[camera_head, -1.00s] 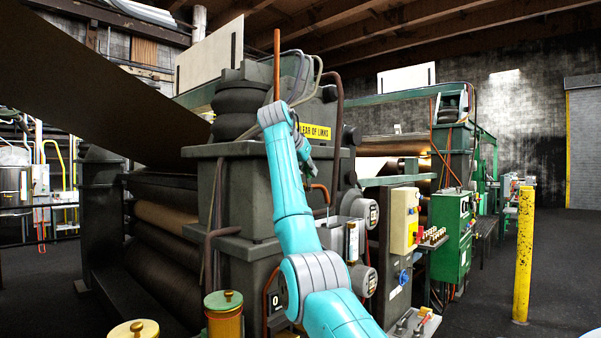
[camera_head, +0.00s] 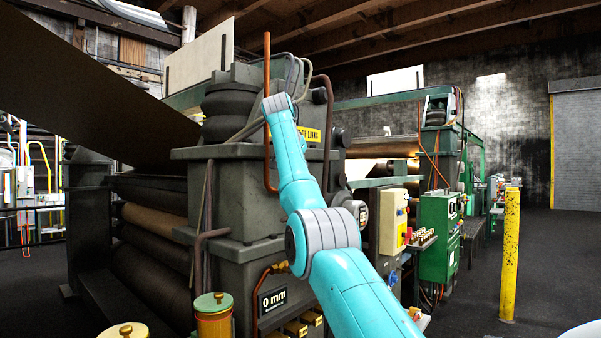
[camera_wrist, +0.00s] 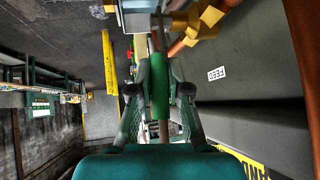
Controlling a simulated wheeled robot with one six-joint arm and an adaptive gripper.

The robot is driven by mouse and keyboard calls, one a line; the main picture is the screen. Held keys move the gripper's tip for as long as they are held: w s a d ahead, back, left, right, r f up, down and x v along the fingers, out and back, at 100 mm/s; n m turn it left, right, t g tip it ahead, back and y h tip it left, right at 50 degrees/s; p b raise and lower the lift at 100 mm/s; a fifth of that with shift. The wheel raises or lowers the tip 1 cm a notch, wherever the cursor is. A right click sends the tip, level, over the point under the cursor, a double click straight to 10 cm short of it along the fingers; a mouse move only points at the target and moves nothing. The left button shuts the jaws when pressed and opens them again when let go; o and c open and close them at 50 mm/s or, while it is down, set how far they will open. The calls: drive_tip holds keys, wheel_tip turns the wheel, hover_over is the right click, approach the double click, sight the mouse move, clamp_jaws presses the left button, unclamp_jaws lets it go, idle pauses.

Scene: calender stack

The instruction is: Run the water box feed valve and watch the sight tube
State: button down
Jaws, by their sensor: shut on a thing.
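In the wrist view, my gripper (camera_wrist: 158,92) is shut on a green sleeve (camera_wrist: 159,86) around a thin brown rod, with one finger on each side. A brass valve body (camera_wrist: 205,22) is just beyond it at the upper right. A white FEED label (camera_wrist: 217,74) is on the dark grey housing (camera_wrist: 255,60) beside it. In the head view my teal arm reaches up in front of the machine, and my gripper is hidden there. I cannot make out the sight tube for certain in either current view.
A green cabinet (camera_head: 438,235) and yellow post (camera_head: 510,250) stand to the right. Dark floor is clear beyond the post.

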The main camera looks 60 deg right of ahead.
drive_tip(key=c, duration=1.1)
unclamp_jaws()
drive_tip(key=shift+d, duration=0.1)
drive_tip(key=v, duration=1.2)
